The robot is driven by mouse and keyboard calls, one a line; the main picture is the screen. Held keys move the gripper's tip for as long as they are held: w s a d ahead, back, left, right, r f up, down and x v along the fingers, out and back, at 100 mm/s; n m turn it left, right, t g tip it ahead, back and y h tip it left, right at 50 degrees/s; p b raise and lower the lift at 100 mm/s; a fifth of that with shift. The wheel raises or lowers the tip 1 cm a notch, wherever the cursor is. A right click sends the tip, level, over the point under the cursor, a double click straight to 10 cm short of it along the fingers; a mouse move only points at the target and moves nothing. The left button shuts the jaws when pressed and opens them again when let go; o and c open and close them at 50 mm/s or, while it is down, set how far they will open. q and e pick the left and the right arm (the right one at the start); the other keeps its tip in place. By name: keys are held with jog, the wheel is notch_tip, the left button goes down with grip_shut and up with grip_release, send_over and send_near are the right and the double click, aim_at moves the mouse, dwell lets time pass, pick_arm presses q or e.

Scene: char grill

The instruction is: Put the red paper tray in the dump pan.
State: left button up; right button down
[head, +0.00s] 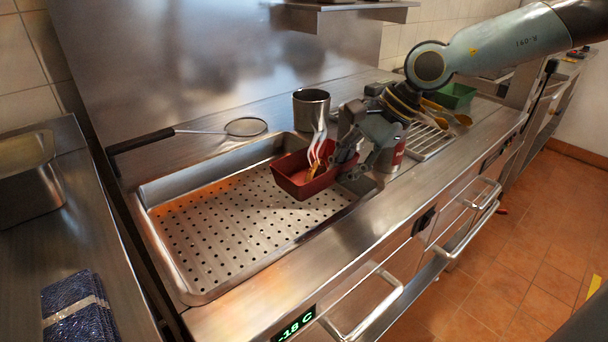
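The red paper tray (293,182) is at the right end of the dump pan (181,285), a wide steel pan with a perforated floor. The tray looks slightly tilted and seems to be above the perforated floor; a gap under it is hard to judge. Some white and yellow pieces show in the tray. My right gripper (346,163) is at the tray's right wall, with its fingers closed around that wall. Its fingers partly hide the tray's right end. My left gripper is not in view.
A steel cup (311,108) stands behind the pan. A strainer with a black handle (142,140) lies at the pan's back left. A green tray (457,95) and yellow-handled utensils (452,113) are at the right. The pan's left and middle floor is clear.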

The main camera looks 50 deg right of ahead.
jog(key=b, duration=0.7)
send_near(299, 206)
jog(key=shift+w+a+f, duration=0.2)
jog(key=shift+w+a, duration=0.25)
jog(key=shift+a, duration=0.05)
jog(key=shift+w+a+f, duration=0.15)
jog(key=shift+w+a, duration=0.25)
jog(key=shift+a, duration=0.05)
jog(key=shift+w+a+f, duration=0.1)
jog(key=shift+w, duration=0.1)
jog(key=shift+f+b, duration=0.35)
jog(key=shift+f, duration=1.65)
jog(key=shift+f, duration=0.15)
jog(key=c, duration=1.5)
grip_release()
